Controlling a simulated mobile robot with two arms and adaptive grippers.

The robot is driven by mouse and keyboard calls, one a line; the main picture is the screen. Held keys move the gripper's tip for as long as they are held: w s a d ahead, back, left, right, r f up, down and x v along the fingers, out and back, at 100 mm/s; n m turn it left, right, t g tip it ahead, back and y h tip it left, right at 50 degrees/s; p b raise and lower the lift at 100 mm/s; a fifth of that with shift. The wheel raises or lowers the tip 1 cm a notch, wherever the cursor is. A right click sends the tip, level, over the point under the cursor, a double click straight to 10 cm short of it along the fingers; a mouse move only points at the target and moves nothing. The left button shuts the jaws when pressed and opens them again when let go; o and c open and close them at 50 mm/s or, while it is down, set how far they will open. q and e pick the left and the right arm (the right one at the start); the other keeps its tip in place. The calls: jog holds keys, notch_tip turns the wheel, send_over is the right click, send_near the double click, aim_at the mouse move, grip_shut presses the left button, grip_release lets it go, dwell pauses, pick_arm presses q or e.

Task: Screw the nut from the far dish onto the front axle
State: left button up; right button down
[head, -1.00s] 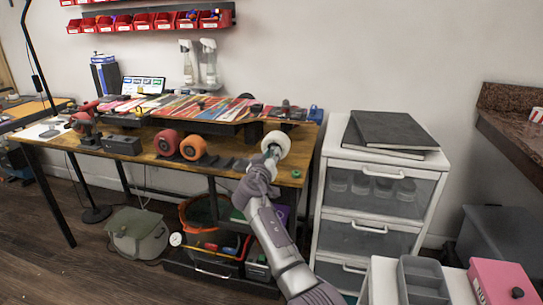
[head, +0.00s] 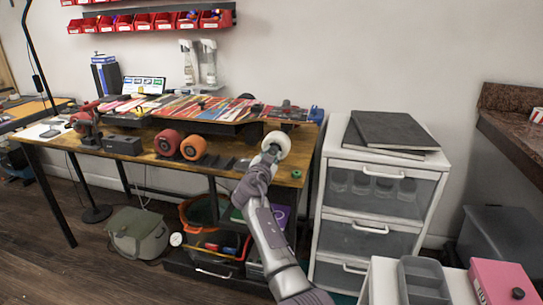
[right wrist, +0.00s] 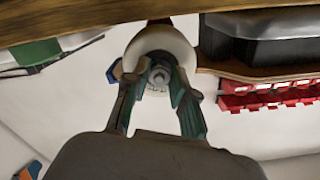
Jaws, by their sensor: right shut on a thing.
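A white wheel (head: 277,143) stands at the right end of the wooden workbench (head: 228,170). My right gripper (head: 271,151) is up against its near face, and its arm comes in from the bottom. In the right wrist view the white wheel (right wrist: 163,42) faces the camera. A grey metal nut (right wrist: 158,76) sits at the hub, between the green-padded fingers of my right gripper (right wrist: 160,82), which are shut on it. The axle end shows only partly, so how far the nut is on cannot be told. I cannot make out the dishes. My left gripper is not in view.
Two red-orange wheels (head: 181,146) stand on the bench to the left. A raised shelf of coloured boards (head: 200,108) lies behind. A white drawer unit (head: 375,185) stands close on the right. A small green ring (head: 296,174) lies near the bench edge.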

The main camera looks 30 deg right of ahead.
jog(key=m, duration=0.2)
jog(key=shift+m, duration=0.3)
jog(key=c, duration=0.9)
grip_release()
jog(key=shift+o, duration=0.2)
jog(key=shift+c, duration=1.2)
